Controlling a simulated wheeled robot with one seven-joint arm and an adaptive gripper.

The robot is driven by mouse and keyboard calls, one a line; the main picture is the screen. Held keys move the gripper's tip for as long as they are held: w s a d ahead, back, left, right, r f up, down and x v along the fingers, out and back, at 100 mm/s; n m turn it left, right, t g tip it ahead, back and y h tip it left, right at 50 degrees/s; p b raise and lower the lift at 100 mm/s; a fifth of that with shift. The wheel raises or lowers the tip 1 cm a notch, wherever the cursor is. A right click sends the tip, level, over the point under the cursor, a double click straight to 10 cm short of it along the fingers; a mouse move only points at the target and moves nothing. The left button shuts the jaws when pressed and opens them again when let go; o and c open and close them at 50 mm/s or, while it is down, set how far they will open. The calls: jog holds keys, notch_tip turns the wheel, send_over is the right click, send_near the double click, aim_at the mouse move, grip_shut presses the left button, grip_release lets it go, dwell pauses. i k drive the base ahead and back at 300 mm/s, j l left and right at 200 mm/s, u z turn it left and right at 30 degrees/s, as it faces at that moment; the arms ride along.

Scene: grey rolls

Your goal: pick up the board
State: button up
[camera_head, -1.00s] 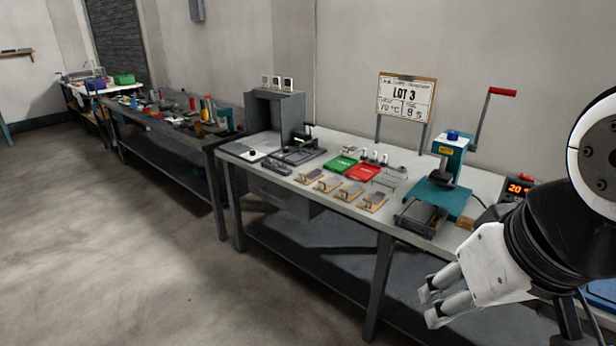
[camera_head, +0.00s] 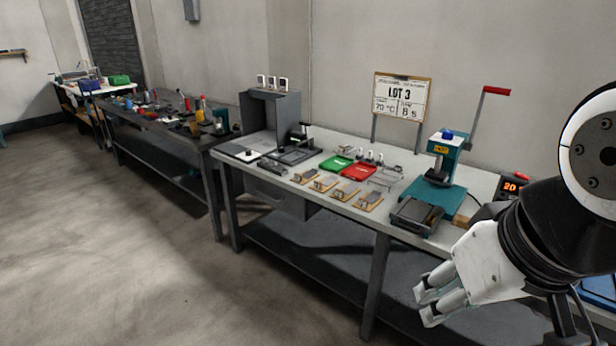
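Several small wooden boards lie in a row along the front edge of the grey workbench (camera_head: 290,188), each with a grey piece on top. One board (camera_head: 368,202) is at the right end of the row, another board (camera_head: 345,191) is beside it, and a further board (camera_head: 305,176) is at the left end. My gripper (camera_head: 427,304) is at lower right, in front of the bench and apart from the boards. Its two fingers show a gap with nothing between them.
A teal press (camera_head: 446,168) with a red-handled lever and a dark tray (camera_head: 417,216) stand right of the boards. Green (camera_head: 336,163) and red (camera_head: 358,172) trays lie behind them. A grey booth (camera_head: 272,120) is at the bench's left. The floor at left is clear.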

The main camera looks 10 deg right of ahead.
aim_at(326, 184)
jog(key=i+j+u, duration=0.1)
jog(key=i, duration=0.6)
jog(key=i+j, duration=0.25)
jog(key=i, duration=0.5)
jog(key=i+j+u, duration=0.15)
jog(key=i, duration=0.55)
